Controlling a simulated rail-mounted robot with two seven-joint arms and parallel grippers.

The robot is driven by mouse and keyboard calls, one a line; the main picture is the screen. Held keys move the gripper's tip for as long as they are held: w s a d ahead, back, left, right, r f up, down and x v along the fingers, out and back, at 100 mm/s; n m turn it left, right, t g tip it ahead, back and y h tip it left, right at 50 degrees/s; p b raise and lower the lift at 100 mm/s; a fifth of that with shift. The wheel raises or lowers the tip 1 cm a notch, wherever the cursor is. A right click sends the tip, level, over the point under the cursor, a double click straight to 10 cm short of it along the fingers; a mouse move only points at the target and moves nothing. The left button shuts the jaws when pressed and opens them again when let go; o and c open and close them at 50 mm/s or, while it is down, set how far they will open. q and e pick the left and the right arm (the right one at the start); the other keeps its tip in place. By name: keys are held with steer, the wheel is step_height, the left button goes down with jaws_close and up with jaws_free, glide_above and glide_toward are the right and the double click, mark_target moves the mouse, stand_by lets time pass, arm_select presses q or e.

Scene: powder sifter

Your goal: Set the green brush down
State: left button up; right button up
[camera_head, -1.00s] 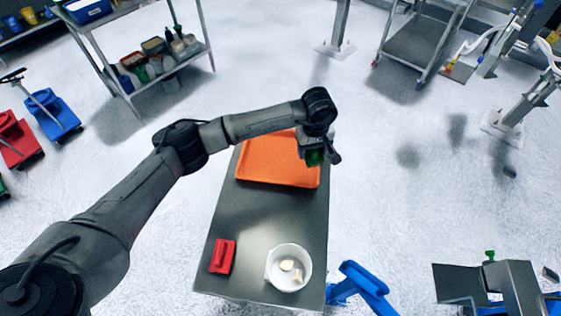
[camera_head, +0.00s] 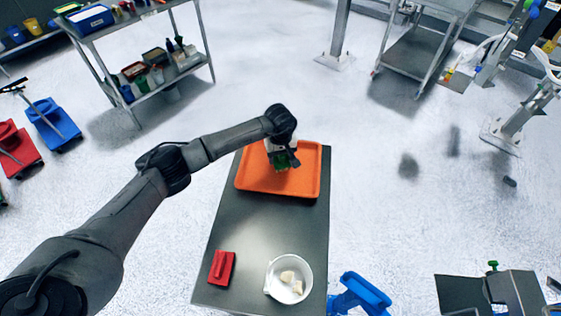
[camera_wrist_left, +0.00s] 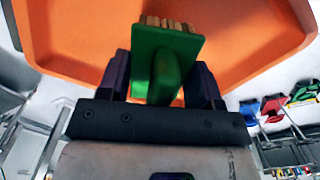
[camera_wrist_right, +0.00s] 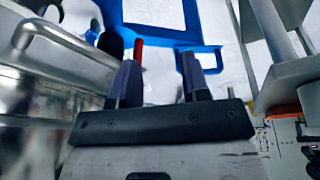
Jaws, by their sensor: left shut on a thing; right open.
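The green brush (camera_wrist_left: 165,65) is held between the two fingers of my left gripper (camera_wrist_left: 165,80), which is shut on its handle. Its tan bristles point away from the gripper in the left wrist view. In the head view my left gripper (camera_head: 283,160) is over the orange tray (camera_head: 250,180), with a bit of the green brush (camera_head: 281,169) showing below it. I cannot tell whether the brush touches the tray. The tray also fills the top of the left wrist view (camera_wrist_left: 75,40). My right gripper (camera_wrist_right: 160,85) is open and empty in the right wrist view.
The tray lies on the far end of a steel table (camera_head: 255,225). A red brush-like block (camera_head: 221,267) and a white container (camera_head: 289,279) with pale lumps stand at its near end. A blue object (camera_head: 360,293) is beside the table. Bare tabletop lies between.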

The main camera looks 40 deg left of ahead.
mark_target(281, 162)
arm_select(q)
steer(key=shift+f, duration=1.6)
steer(key=shift+f, duration=0.1)
steer(key=shift+f+b, duration=0.1)
steer(key=shift+b, duration=0.25)
steer(key=o, duration=0.9)
